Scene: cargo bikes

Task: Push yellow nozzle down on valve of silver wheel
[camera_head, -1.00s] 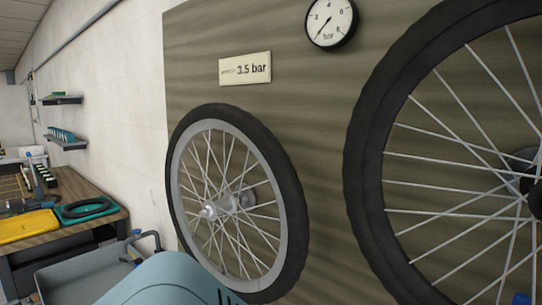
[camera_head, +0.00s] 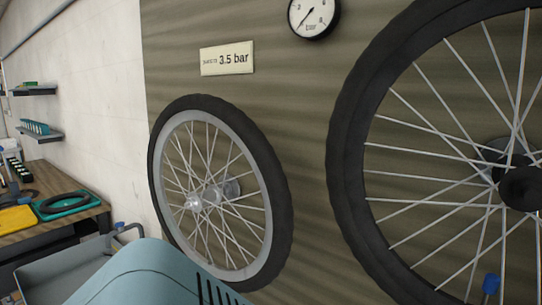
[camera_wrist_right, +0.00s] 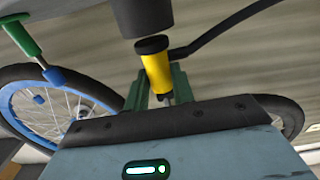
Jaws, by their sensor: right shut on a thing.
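The silver wheel (camera_head: 267,205) stands upright against the board in the head view, with a black tyre, silver rim and silver hub; I cannot make out its valve. In the right wrist view, my right gripper (camera_wrist_right: 160,84) is shut on the yellow nozzle (camera_wrist_right: 157,72), its green fingers on either side. The nozzle has a black collar, and a black hose (camera_wrist_right: 225,28) shows beside it. A wheel with a dark tyre (camera_wrist_right: 290,115) is partly visible at the right there. Neither gripper shows in the head view.
A large black-rimmed wheel (camera_head: 345,165) fills the right side. A workbench (camera_head: 60,225) stands left. The wrist view shows a blue-rimmed wheel (camera_wrist_right: 22,97) and a green-and-blue piece (camera_wrist_right: 22,38).

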